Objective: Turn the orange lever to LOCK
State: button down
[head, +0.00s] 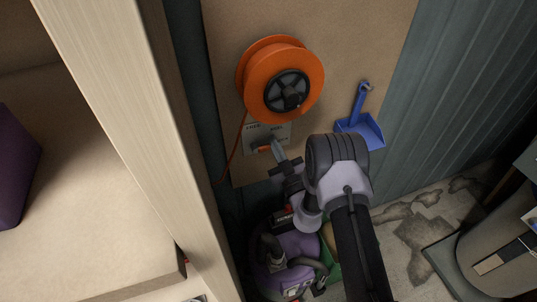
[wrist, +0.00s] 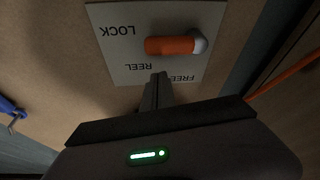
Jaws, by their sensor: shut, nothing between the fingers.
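The orange lever (wrist: 170,46) is on a pale plate (wrist: 120,68) lettered LOCK, REEL and FREE. In the wrist view the lettering is upside down and the lever lies about level, with a grey rounded end at its right. LOCK is to the upper left of the lever, and FREE is below it to the right. In the head view the lever (head: 264,150) is partly hidden near my fingertips. My gripper (wrist: 158,77) is shut and empty, its tips just below the lever in the wrist view. I cannot tell whether they touch it. It also shows in the head view (head: 278,149).
An orange cable reel (head: 262,70) is on the brown board above the plate, its cord (head: 236,150) hanging at the left. A blue dustpan (head: 362,128) hangs at the right. A purple machine (head: 295,248) stands below. A pale post (head: 135,120) is at the left.

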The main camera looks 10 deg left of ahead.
jog(key=s+r+b+v, duration=0.1)
jog(key=b+v, duration=0.5)
jog(key=v, duration=0.3)
jog(key=shift+a, duration=0.35)
jog(key=shift+r, duration=0.1)
